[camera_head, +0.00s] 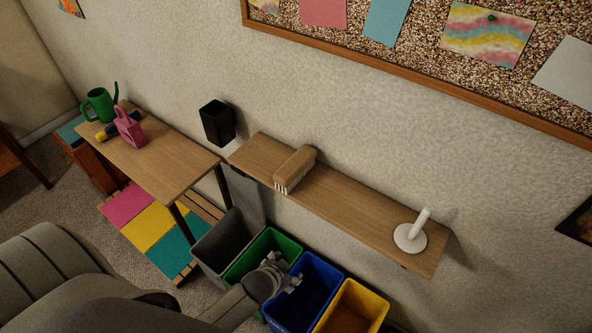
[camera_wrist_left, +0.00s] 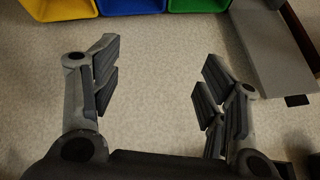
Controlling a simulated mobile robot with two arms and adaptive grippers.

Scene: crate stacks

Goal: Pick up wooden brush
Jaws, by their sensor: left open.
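The wooden brush (camera_head: 295,170) lies on the wall shelf (camera_head: 350,208) in the head view, left of the shelf's middle. It is a tan block with pale bristles showing at its near end. My left gripper (camera_head: 288,282) is in front of and below the shelf, over the bins and apart from the brush. In the left wrist view my left gripper (camera_wrist_left: 160,85) is open and empty, its two fingers wide apart above the floor. The brush does not show in the left wrist view. My right gripper is not in view.
A white round-based holder (camera_head: 410,237) stands at the shelf's right end. A black cup (camera_head: 217,122) is by its left end. Below are grey, green, blue (camera_head: 319,268) and yellow bins (camera_head: 372,298).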

